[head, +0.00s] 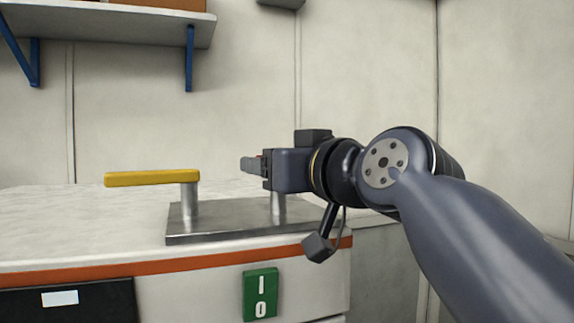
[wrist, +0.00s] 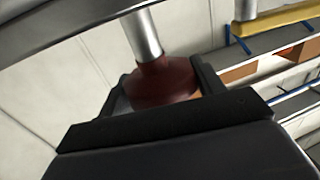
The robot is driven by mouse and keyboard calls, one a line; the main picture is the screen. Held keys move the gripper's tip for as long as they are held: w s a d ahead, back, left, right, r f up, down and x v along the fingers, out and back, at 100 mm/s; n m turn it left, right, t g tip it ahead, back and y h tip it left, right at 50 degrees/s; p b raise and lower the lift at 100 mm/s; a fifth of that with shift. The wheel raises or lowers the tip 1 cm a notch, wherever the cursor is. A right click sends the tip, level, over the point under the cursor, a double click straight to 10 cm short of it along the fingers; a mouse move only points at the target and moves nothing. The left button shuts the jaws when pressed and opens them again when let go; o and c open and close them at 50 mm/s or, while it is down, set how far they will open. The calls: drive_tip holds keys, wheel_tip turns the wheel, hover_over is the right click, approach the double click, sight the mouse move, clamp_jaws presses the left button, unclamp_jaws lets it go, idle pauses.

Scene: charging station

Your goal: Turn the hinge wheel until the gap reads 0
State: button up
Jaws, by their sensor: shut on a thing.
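The wheel, as I take it, is a dark red round piece (wrist: 160,84) on a grey metal post in the wrist view. It sits between the two black fingers of my gripper (wrist: 163,88), which is shut on it. In the head view my gripper (head: 253,164) reaches in from the right, level, over the right-hand post (head: 278,207) of a metal base plate (head: 240,230). There the gripper hides most of the wheel. No readout that I can name as the gap shows clearly.
A yellow bar (head: 150,178) on the left post sticks out to the left; it also shows in the wrist view (wrist: 280,18). A green plate (head: 260,294) with white marks like 1 over 0 is on the counter front. A shelf (head: 110,28) hangs at upper left.

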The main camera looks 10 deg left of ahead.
drive_tip(key=shift+n+g+y+b, duration=0.35)
drive_tip(key=shift+n+g+y, duration=0.05)
drive_tip(key=shift+g, duration=0.1)
drive_tip(key=shift+w+f+n+g+y+b, duration=0.1)
drive_tip(key=shift+n+g+y+b, duration=1.15)
drive_tip(key=shift+g, duration=0.35)
drive_tip(key=shift+n+g+y, duration=0.75)
drive_tip(key=shift+n+g, duration=0.7)
drive_tip(key=shift+g, duration=0.65)
drive_tip(key=shift+n+g, duration=0.3)
drive_tip(key=shift+g, duration=0.1)
drive_tip(key=o, duration=1)
drive_tip(key=shift+d, duration=0.1)
drive_tip(key=b+v, duration=0.2)
drive_tip(key=v, duration=0.8)
drive_tip(key=shift+d+b, duration=0.3)
drive_tip(key=shift+b, duration=0.05)
